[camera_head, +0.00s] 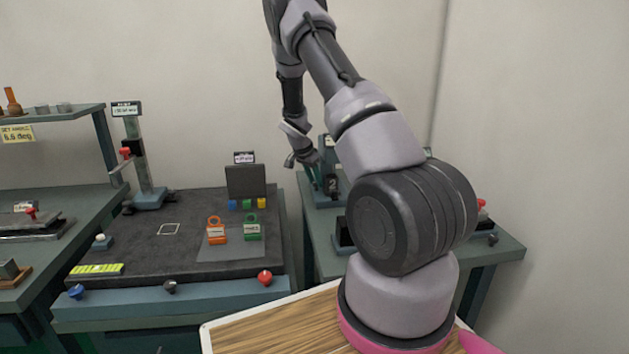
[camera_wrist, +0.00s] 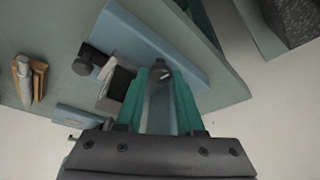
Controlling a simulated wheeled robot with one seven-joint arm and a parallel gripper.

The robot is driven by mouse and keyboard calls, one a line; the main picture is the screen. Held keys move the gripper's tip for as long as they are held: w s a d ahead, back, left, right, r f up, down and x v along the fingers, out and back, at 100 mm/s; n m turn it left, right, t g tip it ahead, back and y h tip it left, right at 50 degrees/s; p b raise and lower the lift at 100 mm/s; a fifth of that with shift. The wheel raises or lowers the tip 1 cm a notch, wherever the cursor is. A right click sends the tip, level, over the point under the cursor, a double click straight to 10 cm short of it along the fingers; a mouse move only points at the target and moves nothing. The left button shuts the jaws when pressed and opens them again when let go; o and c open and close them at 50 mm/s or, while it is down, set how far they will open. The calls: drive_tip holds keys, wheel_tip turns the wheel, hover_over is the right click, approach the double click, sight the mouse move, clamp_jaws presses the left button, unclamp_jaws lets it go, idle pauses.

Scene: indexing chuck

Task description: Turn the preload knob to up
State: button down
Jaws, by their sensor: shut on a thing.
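My gripper (camera_wrist: 160,80) has two teal fingers, shut on a small dark grey knob (camera_wrist: 161,72) at their tips. This appears to be the preload knob; no label or pointer on it can be read, so its setting cannot be told. It sits at a blue-grey fixture plate (camera_wrist: 130,35) in the wrist view. In the head view my gripper (camera_head: 315,178) is at the fixture (camera_head: 327,146) on the right bench, partly hidden by my arm. The knob itself cannot be made out there.
Beside the fingers in the wrist view are a black round knob (camera_wrist: 83,64) and a pale block (camera_wrist: 108,92). A tan clamp-like piece (camera_wrist: 30,78) stands further left. The right bench (camera_head: 498,254) has more fixtures behind my arm. A dark-topped bench (camera_head: 140,245) stands left.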

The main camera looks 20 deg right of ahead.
drive_tip(key=shift+n+t, duration=0.4)
drive_tip(key=shift+n, duration=0.7)
drive_tip(key=c, duration=0.8)
unclamp_jaws()
drive_tip(key=shift+y, duration=0.3)
